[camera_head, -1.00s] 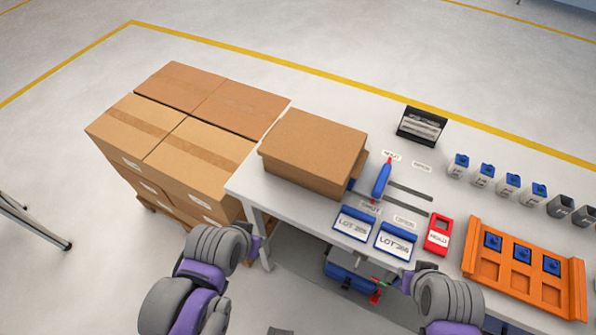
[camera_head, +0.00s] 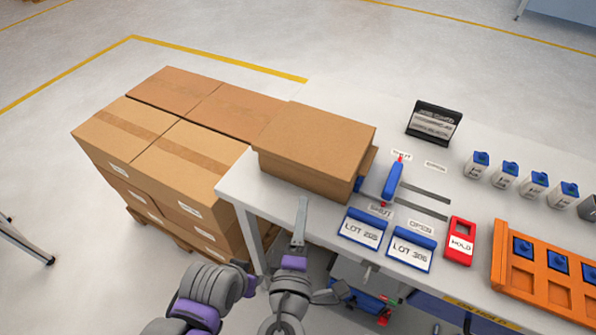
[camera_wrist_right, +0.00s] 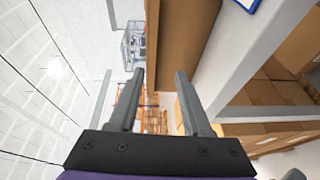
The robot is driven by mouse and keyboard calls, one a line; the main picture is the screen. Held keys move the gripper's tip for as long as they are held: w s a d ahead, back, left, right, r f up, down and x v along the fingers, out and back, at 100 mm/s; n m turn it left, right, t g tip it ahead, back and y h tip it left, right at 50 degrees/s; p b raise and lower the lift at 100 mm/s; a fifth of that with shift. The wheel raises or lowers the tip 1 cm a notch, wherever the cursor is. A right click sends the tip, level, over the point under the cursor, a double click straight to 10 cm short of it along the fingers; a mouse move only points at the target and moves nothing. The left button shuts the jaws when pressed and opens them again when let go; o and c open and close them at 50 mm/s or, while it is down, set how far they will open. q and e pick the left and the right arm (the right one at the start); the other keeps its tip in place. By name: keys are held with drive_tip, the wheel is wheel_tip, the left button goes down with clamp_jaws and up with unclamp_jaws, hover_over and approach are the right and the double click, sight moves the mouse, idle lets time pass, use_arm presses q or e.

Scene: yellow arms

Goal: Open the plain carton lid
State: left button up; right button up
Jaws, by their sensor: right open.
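The plain brown carton (camera_head: 300,175) stands on the left end of the white table. Its flat lid (camera_head: 318,137) lies closed on top, with edges that overhang the walls slightly. My right gripper (camera_head: 300,212) is just in front of the carton's near side, above the table's front edge, with its fingers pointing toward the carton. In the right wrist view its two fingers (camera_wrist_right: 160,74) are apart with nothing between them, and the brown carton (camera_wrist_right: 186,35) fills the area ahead of the right finger. Of my left arm only links show at the lower left; its gripper is not visible.
Stacked taped cartons (camera_head: 165,150) stand left of the table (camera_head: 240,195). Right of the carton are a blue-handled slider (camera_head: 393,178), two LOT cards (camera_head: 362,229), a red HOLD tag (camera_head: 460,242) and an orange rack (camera_head: 540,270).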

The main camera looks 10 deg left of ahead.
sight(298, 166)
drive_tip(key=shift+n+t+y, duration=0.3)
drive_tip(key=shift+n, duration=0.1)
drive_tip(key=w+a, duration=0.1)
drive_tip(key=w, duration=0.2)
drive_tip(key=w+a, duration=0.1)
drive_tip(key=w, duration=0.2)
drive_tip(key=w+a+b, duration=0.1)
drive_tip(key=w, duration=0.3)
drive_tip(key=shift+a+r, duration=0.2)
drive_tip(key=shift+r, duration=0.2)
drive_tip(key=shift+s, duration=0.1)
clamp_jaws()
idle(0.5)
